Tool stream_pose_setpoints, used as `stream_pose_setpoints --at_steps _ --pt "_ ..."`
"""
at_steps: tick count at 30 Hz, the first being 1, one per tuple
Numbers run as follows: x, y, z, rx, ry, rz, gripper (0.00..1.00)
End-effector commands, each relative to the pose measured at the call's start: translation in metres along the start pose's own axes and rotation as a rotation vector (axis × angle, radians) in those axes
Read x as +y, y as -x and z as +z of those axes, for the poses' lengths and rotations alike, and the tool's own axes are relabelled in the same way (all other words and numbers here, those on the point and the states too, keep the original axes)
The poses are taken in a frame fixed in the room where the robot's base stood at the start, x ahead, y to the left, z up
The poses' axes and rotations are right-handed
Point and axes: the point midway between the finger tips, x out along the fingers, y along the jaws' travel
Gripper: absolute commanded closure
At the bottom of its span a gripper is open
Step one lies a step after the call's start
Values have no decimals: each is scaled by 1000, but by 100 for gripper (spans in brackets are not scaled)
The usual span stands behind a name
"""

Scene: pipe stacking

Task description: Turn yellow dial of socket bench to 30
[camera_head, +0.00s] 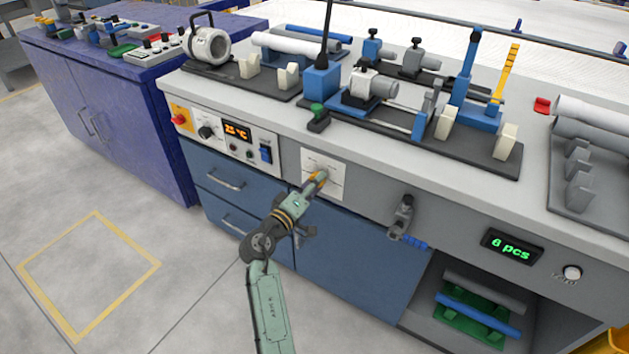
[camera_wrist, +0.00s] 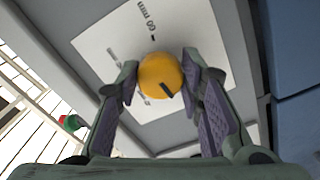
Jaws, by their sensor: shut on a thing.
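The yellow dial (camera_wrist: 158,75) is round, with a dark pointer mark near its lower right edge in the wrist view. It sits on a white scale plate (camera_wrist: 98,45) with printed marks, one reading 60 mm; other marks are too blurred or covered to read. The plate also shows on the bench front in the head view (camera_head: 336,188). My gripper (camera_wrist: 160,83) is shut on the dial, one padded finger on each side. In the head view my gripper (camera_head: 318,181) reaches the plate and mostly hides the dial.
The grey bench (camera_head: 385,140) carries pipe fixtures on top. Left of the plate is a control panel (camera_head: 222,137) with an orange display, knob and red button. Right of it are a clamp-like fitting (camera_head: 403,215) and a green display (camera_head: 511,246). Floor in front is clear.

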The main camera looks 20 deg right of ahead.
Motion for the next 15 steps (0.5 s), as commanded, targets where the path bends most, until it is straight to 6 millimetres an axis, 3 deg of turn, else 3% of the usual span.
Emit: stream_pose_setpoints --at_steps 15 --pt "0 1 0 0 162 -1 94"
